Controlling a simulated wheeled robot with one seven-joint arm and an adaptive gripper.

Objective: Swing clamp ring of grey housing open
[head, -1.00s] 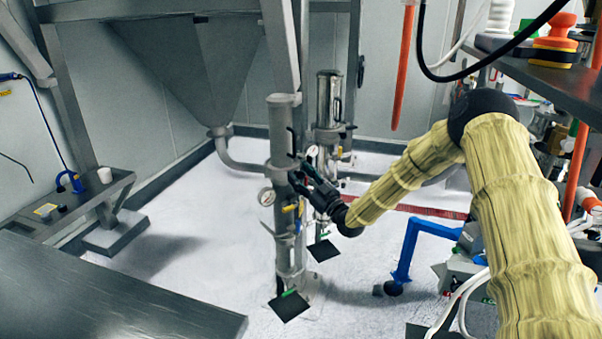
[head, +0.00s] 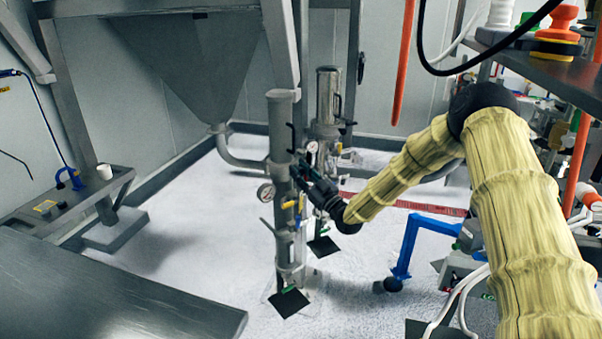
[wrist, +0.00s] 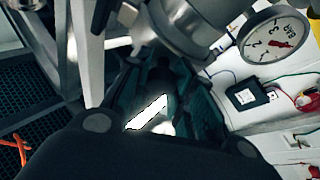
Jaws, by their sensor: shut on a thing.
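The grey housing (head: 281,122) is an upright grey cylinder in the middle of the head view, with a ring band around its lower part and a pressure gauge (head: 266,192) below on its left. My gripper (head: 300,172) is at the housing's right side, at the height of the band, and is shut. In the wrist view my gripper's fingers (wrist: 165,105) sit right below the metal body (wrist: 190,25), beside the gauge (wrist: 273,40). What the fingers hold is mostly hidden; it appears to be a part of the clamp ring at the housing.
A second, shinier metal housing (head: 328,95) stands just behind. A large hopper (head: 190,70) hangs at the back left. A steel table (head: 110,290) fills the front left, and a blue stand (head: 408,245) is on the right. White floor lies open between them.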

